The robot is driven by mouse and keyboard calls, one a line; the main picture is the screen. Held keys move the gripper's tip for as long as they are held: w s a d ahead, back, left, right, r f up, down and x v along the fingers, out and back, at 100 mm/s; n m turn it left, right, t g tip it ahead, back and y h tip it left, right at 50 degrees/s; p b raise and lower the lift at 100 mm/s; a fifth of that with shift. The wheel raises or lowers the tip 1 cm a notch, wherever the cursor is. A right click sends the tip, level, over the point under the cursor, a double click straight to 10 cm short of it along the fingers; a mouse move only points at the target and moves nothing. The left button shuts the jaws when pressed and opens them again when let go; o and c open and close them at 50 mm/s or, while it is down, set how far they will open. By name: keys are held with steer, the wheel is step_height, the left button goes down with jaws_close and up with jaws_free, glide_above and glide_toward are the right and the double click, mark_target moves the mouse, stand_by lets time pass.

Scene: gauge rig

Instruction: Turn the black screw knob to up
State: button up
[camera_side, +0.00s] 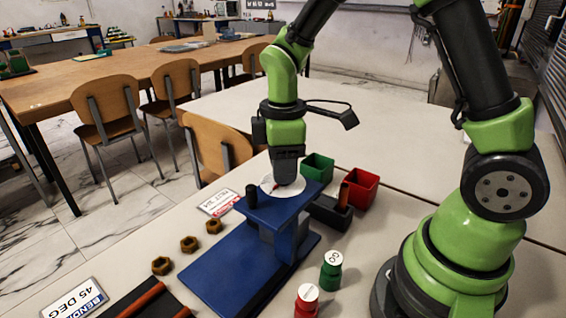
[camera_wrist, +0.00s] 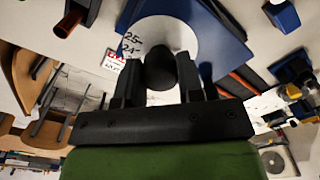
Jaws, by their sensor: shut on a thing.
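A blue stand (camera_side: 228,262) is on the white table, with a white round dial (camera_side: 268,184) on its top plate. My gripper (camera_side: 287,180) is down over the dial in the side view. In the wrist view my gripper (camera_wrist: 160,68) is shut on a rounded black knob (camera_wrist: 161,70), one finger on each side. The white dial also shows behind the knob in the wrist view (camera_wrist: 163,27), with numbers near its left edge. The knob is hidden by my gripper in the side view.
An upright black cylinder (camera_side: 251,196) stands on the top plate, left of my gripper. Green (camera_side: 318,166) and red (camera_side: 362,188) bins are behind right. Two bottles, green (camera_side: 331,272) and red (camera_side: 307,300), stand in front. Several brown nuts (camera_side: 189,244) lie left.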

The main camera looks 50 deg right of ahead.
stand_by(0.4)
steer(key=o, duration=0.9)
step_height(320, 180, up, 10)
steer(key=shift+s, duration=0.1)
steer(key=s+r+m+t, duration=0.1)
steer(key=s+m+t, duration=0.1)
steer(key=s+m, duration=0.2)
steer(key=s+a+r+m+t+y, duration=0.1)
steer(key=s+r+m+t, duration=0.1)
steer(key=s+m, duration=0.2)
steer(key=s+r+m+t+y, duration=0.1)
steer(key=s+r+m+t, duration=0.1)
steer(key=s+m, duration=0.3)
steer(key=shift+s+a+r+t, duration=0.1)
steer(key=shift+s+a+t, duration=0.2)
steer(key=shift+t, duration=0.3)
